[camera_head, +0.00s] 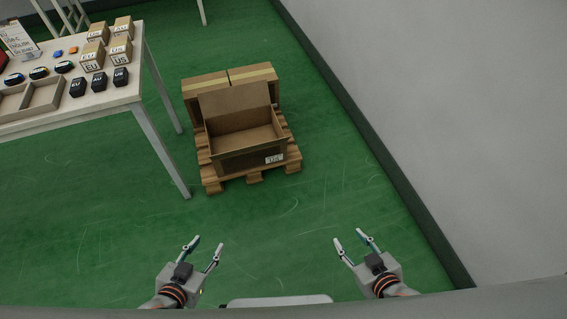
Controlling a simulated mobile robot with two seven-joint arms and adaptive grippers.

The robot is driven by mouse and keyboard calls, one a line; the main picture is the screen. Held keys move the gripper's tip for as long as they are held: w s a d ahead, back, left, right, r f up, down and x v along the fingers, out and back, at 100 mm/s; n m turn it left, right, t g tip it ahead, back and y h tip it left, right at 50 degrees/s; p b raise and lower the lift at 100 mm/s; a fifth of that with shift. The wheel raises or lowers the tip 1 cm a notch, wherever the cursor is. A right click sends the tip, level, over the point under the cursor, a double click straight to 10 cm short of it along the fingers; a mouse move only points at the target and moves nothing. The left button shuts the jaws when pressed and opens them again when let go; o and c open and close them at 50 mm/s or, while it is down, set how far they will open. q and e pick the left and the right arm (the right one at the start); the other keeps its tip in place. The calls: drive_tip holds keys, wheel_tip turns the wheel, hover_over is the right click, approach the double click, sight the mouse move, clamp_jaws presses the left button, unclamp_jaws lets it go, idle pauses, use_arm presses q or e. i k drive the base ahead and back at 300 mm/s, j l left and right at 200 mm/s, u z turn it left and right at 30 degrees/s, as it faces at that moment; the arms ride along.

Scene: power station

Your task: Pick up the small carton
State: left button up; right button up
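Several small brown cartons (93,57) stand at the right end of the table at upper left, with white letters such as EU and US. A larger open carton (232,146) with its flap up sits on the wooden pallet (254,177) and looks empty; a white label is on its front. My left gripper (206,243) is open and empty over the floor at bottom left of centre. My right gripper (350,239) is open and empty at bottom right of centre. Both are apart from all cartons.
The table (125,92) also holds black labelled blocks (99,83), a wooden divided tray (46,95) and small coloured items. Closed boxes (204,84) stand behind the open carton. A grey wall (450,110) bounds the right side. Green floor (270,225) is clear before the pallet.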

sight(122, 47)
drive_tip(key=i+j+u, duration=0.25)
drive_tip(key=i+j, duration=0.45)
drive_tip(key=j, duration=0.35)
drive_tip(key=i+j+u, duration=0.25)
drive_tip(key=i+j, duration=0.55)
drive_tip(key=j, duration=0.15)
